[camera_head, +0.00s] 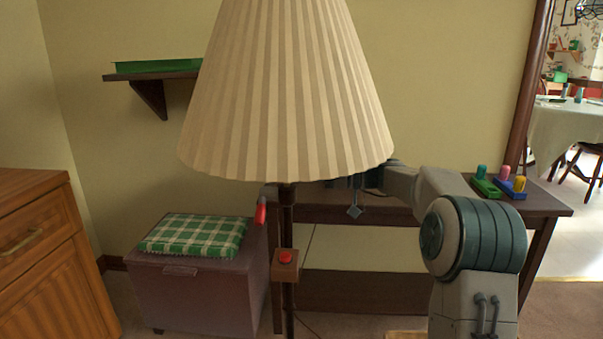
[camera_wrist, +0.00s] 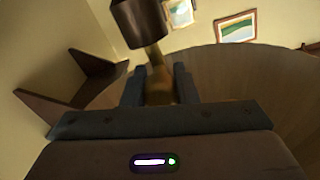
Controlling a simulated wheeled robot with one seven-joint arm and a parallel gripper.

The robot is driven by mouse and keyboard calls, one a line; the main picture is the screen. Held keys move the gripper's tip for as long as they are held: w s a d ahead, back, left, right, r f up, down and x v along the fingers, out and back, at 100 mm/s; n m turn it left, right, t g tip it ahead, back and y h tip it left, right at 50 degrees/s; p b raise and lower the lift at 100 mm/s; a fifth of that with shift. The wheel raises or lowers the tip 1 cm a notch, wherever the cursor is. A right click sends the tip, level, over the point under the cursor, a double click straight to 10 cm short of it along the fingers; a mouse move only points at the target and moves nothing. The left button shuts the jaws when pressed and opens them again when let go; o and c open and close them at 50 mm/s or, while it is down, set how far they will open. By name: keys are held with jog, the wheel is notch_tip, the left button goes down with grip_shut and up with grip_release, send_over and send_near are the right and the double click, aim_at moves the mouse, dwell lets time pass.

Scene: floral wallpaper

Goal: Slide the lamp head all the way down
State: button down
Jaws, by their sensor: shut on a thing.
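The lamp has a large pleated cream shade (camera_head: 285,90) on a dark upright pole (camera_head: 286,225). A red-tipped lever (camera_head: 260,211) sticks out left of the pole below the shade, and a small block with a red button (camera_head: 285,258) sits lower on it. My arm reaches in from the right, and my gripper is hidden behind the shade in the head view. In the wrist view, my gripper (camera_wrist: 160,88) has its two dark fingers on either side of a golden-brown lamp part (camera_wrist: 159,80), shut on it. A dark brown cylinder (camera_wrist: 140,22) stands just beyond.
A low dark table (camera_head: 540,200) with coloured blocks (camera_head: 500,187) stands behind my arm. A chest with a green checked cushion (camera_head: 195,235) is left of the pole, a wooden cabinet (camera_head: 45,260) farther left. A wall shelf (camera_head: 150,78) is behind the shade.

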jog(key=shift+d+f, duration=0.1)
jog(key=shift+f, duration=0.65)
jog(key=c, duration=1.1)
grip_release()
jog(key=shift+c, duration=0.2)
jog(key=shift+d+r, duration=0.25)
jog(key=shift+d, duration=0.2)
jog(key=s+d+p, duration=0.1)
jog(key=d+p, duration=0.2)
jog(key=d, duration=1)
jog(key=shift+s, duration=0.3)
jog(key=shift+a+f, duration=0.1)
jog(key=shift+f, duration=0.05)
